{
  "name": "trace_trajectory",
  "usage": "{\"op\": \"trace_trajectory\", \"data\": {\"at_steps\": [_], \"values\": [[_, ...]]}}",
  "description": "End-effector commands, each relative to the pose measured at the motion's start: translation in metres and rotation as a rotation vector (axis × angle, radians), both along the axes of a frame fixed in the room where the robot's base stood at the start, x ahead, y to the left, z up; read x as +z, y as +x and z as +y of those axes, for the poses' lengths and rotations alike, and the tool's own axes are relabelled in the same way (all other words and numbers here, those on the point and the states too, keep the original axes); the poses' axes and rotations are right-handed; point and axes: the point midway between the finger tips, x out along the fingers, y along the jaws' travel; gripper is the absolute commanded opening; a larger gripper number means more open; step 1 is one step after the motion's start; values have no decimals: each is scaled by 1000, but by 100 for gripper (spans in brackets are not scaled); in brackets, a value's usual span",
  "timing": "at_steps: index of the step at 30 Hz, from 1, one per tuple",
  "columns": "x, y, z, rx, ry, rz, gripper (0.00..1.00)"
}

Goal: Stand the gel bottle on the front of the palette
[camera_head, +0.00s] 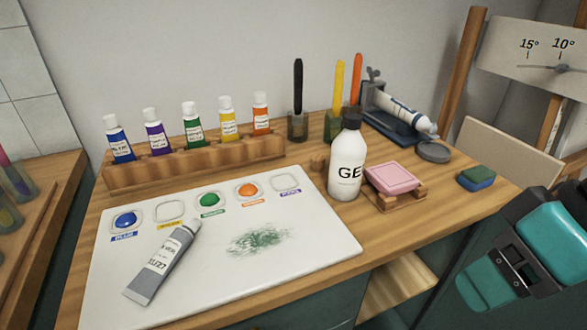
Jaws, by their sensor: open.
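The gel bottle (346,172) is white with a black cap and a label reading "GE". It stands upright at the right edge of the palette, near its back right corner; I cannot tell whether its base touches the palette. The white palette (300,270) lies flat on the wooden desk, with several labelled paint wells along its back and a green smear in the middle. A grey paint tube (163,262) lies on its left front part. My teal and black gripper (490,285) is at the lower right, clear of the desk and far from the bottle. Its fingertips are hard to make out.
A wooden rack (200,160) of paint tubes stands behind the palette. A pink soap bar (392,177) on a wooden dish sits close right of the bottle. The palette's right front is clear.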

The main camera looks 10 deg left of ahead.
Motion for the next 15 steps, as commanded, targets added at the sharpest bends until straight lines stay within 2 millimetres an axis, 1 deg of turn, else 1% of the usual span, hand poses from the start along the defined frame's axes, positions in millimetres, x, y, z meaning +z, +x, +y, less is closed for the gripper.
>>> {"op": "trace_trajectory", "data": {"at_steps": [1,2,3,5,6,7,9,11,13,15], "values": [[-17,10,5,-41,-2,-45,63],[-25,19,7,-80,-4,-83,63],[-35,34,10,-137,-1,-151,63],[-48,58,15,-225,10,-280,63],[-53,75,19,-278,27,-379,63],[-54,87,22,-313,46,-460,63],[-49,110,32,-367,105,-649,63],[-37,123,42,-388,172,-803,63],[-20,129,54,-385,255,-961,63],[-2,129,66,-365,334,-1084,63]]}}
